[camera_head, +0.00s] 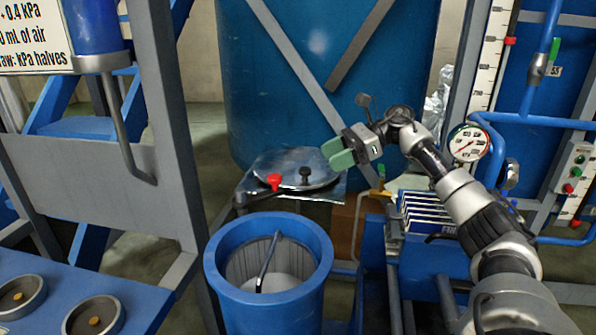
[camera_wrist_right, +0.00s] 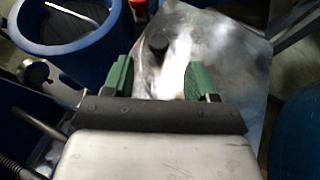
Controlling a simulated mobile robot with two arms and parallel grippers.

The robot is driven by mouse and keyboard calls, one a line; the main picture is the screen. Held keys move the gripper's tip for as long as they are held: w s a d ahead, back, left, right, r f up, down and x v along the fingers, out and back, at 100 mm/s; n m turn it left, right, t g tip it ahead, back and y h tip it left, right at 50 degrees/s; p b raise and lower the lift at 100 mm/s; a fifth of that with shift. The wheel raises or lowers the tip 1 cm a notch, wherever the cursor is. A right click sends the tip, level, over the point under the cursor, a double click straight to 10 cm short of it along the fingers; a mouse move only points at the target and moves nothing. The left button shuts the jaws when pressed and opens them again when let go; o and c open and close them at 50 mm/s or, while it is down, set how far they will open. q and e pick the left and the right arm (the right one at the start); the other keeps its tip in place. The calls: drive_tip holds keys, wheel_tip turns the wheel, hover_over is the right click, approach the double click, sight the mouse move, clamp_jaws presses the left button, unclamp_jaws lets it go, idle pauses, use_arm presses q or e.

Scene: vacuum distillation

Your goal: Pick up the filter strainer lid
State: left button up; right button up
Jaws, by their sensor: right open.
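The filter strainer lid (camera_head: 318,169) is a round, shiny metal disc with a black knob (camera_head: 305,174). It lies on a flat metal sheet (camera_head: 270,158) behind the open blue strainer body (camera_head: 268,313). In the right wrist view the lid (camera_wrist_right: 180,50) shows bright, with its black knob (camera_wrist_right: 157,44) beyond and between the fingers. My right gripper (camera_head: 337,154) has green fingers. It is open and empty, above and to the right of the lid, apart from it. The same gripper (camera_wrist_right: 157,78) shows in the wrist view. My left gripper is not in view.
A red-handled valve (camera_head: 274,181) stands at the lid's left front. The strainer holds a basket with a bent handle (camera_head: 267,262). A large blue tank (camera_head: 270,85) rises behind. A grey post (camera_head: 165,120) stands left; a gauge (camera_head: 467,143) and blue pipes are right.

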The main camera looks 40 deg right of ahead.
sight(305, 169)
drive_tip(key=x, duration=0.2)
drive_tip(key=shift+w+a, duration=0.15)
drive_tip(key=shift+a, duration=0.15)
drive_tip(key=x, duration=0.5)
drive_tip(key=shift+p, duration=0.35)
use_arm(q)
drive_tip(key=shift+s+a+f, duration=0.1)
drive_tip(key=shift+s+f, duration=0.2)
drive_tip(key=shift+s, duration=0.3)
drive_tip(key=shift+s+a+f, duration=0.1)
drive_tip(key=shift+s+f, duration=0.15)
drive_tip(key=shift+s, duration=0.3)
use_arm(e)
drive_tip(key=shift+d, duration=0.1)
clamp_jaws()
